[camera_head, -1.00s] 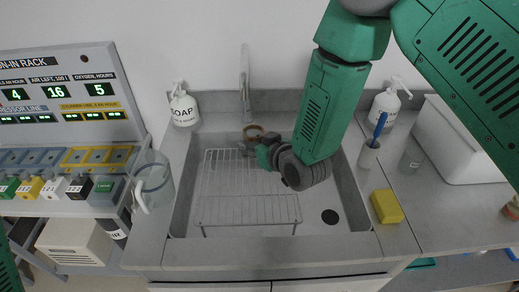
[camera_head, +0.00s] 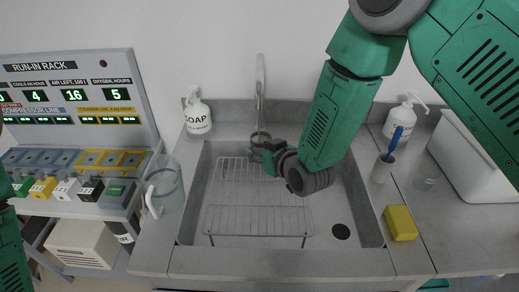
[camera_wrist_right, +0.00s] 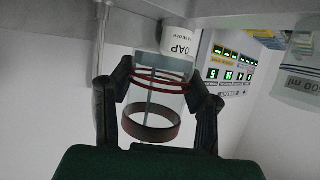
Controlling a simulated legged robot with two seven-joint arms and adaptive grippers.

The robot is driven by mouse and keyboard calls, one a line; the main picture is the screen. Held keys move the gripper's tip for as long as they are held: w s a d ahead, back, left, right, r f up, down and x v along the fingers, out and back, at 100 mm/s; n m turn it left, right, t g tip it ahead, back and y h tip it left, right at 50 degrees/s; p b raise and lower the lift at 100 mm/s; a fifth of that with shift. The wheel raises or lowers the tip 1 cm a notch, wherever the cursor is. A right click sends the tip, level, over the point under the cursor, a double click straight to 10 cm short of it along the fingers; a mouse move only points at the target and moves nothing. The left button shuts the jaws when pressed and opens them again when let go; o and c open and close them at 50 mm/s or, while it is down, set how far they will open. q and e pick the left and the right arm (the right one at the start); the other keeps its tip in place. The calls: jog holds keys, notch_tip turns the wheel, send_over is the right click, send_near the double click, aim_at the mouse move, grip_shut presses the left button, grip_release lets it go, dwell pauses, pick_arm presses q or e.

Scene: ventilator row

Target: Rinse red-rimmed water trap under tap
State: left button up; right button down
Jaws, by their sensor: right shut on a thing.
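The red-rimmed water trap (camera_wrist_right: 158,98) is a clear cylinder with red rings, held between the two dark fingers of my right gripper (camera_wrist_right: 160,88) in the right wrist view. In the head view, the trap's reddish rim (camera_head: 259,137) shows at the back of the sink (camera_head: 190,215), at the lower end of the upright grey tap (camera_head: 260,85). My right gripper (camera_head: 266,150) reaches it from the right and is shut on it. A thin line runs inside the trap; I cannot tell whether it is water. My left gripper is outside the view.
A wire rack (camera_head: 258,220) lies in the sink, with a dark drain (camera_head: 341,231) at right. A soap bottle (camera_head: 197,114) and clear jug (camera_head: 164,187) stand left. A second bottle (camera_head: 402,118), a brush holder (camera_head: 382,168) and yellow sponge (camera_head: 400,223) stand right.

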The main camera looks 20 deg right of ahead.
jog(key=shift+d, duration=0.1)
jog(key=shift+w+d, duration=0.2)
jog(key=shift+d, duration=0.25)
jog(key=shift+a, duration=0.2)
jog(key=shift+s+a, duration=0.25)
jog(key=shift+a, duration=0.15)
jog(key=s+d+p, duration=0.1)
jog(key=s+d, duration=0.2)
jog(key=s, duration=0.4)
jog(key=shift+s, duration=0.2)
dwell(0.4)
jog(key=shift+d, duration=0.1)
